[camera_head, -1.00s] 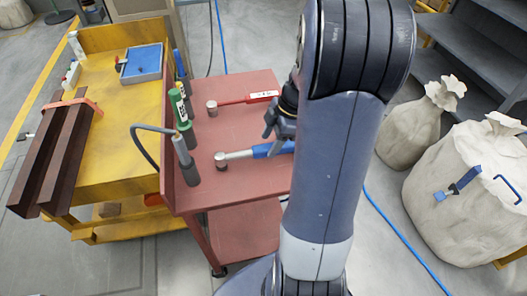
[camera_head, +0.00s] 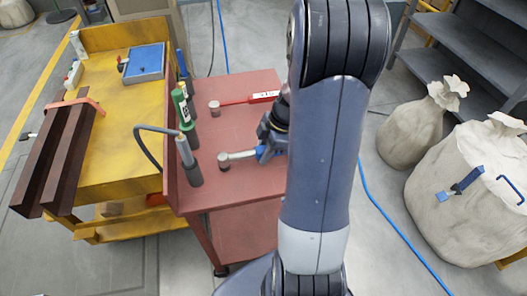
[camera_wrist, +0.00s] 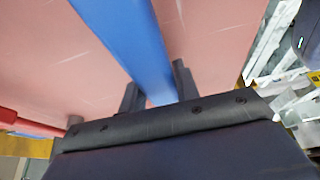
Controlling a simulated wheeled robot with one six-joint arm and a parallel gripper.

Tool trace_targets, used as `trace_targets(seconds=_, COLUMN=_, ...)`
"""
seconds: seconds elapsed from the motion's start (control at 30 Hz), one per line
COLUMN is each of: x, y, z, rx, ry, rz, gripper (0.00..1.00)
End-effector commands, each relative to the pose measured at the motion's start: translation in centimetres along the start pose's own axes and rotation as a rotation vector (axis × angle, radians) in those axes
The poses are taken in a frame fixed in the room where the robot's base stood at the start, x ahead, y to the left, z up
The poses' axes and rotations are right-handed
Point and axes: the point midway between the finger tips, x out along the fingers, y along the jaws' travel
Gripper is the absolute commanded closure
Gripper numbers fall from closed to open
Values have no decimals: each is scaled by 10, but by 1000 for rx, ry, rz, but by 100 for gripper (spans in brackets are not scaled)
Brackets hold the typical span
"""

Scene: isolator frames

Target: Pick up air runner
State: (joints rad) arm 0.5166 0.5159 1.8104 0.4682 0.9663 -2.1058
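The likely air runner is a blue and silver tool (camera_head: 240,156) with a round grey head, lying on the red cart top (camera_head: 236,125). I cannot confirm its name from the frames. My gripper (camera_head: 264,153) is down at its blue part and hides some of it; my arm covers the right end. In the wrist view the blue handle (camera_wrist: 125,40) runs between the two fingers of my gripper (camera_wrist: 157,88). The fingers stand apart, one on each side, close to the handle. I see no clear grip on it.
A similar red tool (camera_head: 247,101) lies farther back on the cart. Upright holders stand along the left edge, with a green tool (camera_head: 182,105) and a grey tool with a hose (camera_head: 185,150). A yellow cart (camera_head: 110,150) adjoins on the left; pale sacks (camera_head: 455,200) stand right.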

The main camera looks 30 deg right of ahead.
Motion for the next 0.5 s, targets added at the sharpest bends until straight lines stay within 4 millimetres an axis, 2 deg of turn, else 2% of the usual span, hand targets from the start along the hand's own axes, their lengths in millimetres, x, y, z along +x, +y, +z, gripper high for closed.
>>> trace_targets(seconds=0.07, x=0, y=0, z=0, rx=0, ry=0, rz=0, gripper=77)
trace_targets(seconds=0.33, x=0, y=0, z=0, rx=0, ry=0, rz=0, gripper=99)
trace_targets(seconds=0.5, x=-1, y=0, z=0, rx=0, ry=0, rz=2, gripper=100)
